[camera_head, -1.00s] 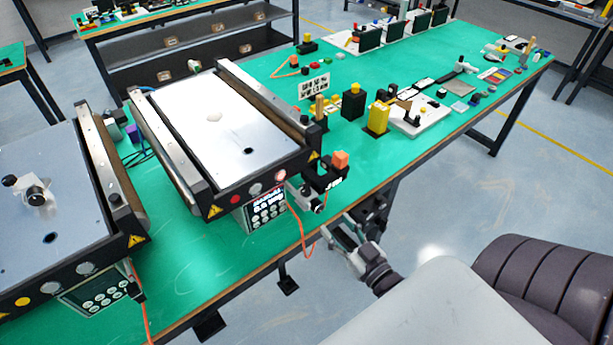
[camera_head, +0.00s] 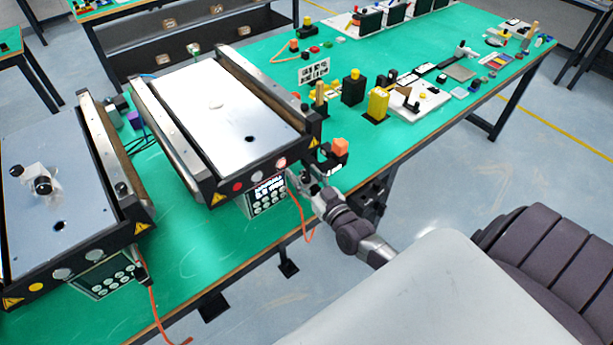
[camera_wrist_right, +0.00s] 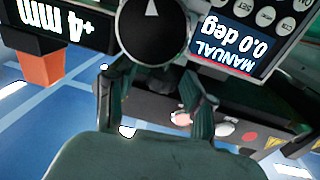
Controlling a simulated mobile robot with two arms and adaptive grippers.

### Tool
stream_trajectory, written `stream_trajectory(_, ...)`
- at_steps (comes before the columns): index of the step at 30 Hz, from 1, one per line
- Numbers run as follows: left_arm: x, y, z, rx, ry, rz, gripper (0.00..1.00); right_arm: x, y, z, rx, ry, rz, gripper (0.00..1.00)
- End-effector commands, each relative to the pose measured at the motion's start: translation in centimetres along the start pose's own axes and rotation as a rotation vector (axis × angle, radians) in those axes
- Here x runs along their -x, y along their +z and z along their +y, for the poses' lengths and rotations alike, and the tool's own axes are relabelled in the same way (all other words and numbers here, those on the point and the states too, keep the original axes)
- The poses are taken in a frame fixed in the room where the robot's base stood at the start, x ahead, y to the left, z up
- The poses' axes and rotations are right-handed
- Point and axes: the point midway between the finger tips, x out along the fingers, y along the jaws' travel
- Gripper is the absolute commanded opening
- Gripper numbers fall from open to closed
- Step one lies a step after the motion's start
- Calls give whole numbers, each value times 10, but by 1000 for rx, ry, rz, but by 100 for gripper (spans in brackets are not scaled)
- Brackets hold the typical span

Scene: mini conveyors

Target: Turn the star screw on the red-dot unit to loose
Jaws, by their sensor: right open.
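In the right wrist view a round black knob with a white arrow, likely the star screw (camera_wrist_right: 152,30), sits beside a display reading "MANUAL 0.0 deg" (camera_wrist_right: 235,48). My right gripper (camera_head: 305,186) is at the unit's front right corner, hiding the knob in the head view. Its fingers also show in the wrist view (camera_wrist_right: 152,90), spread apart with the knob in line between them; whether they touch it is unclear. My left gripper is not in view.
A black block with an orange piece (camera_head: 341,147) stands close to the right gripper; its "+4 mm" label (camera_wrist_right: 52,22) shows in the wrist view. An orange cable (camera_head: 306,222) hangs below the keypad. A yellow-dot conveyor (camera_head: 36,286) stands left. Floor in front is free.

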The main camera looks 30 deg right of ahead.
Motion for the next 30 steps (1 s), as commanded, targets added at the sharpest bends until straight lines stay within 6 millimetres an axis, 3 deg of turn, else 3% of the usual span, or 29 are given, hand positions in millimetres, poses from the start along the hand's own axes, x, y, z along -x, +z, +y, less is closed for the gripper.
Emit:
stream_trajectory(6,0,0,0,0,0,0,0,0,0,0,0,0,0,51)
stream_trajectory(15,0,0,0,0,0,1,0,0,0,0,0,0,0,1)
stream_trajectory(22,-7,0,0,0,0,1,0,0,2,1,4,-25,3,0)
stream_trajectory(30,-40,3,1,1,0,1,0,-1,5,2,10,-194,6,0)
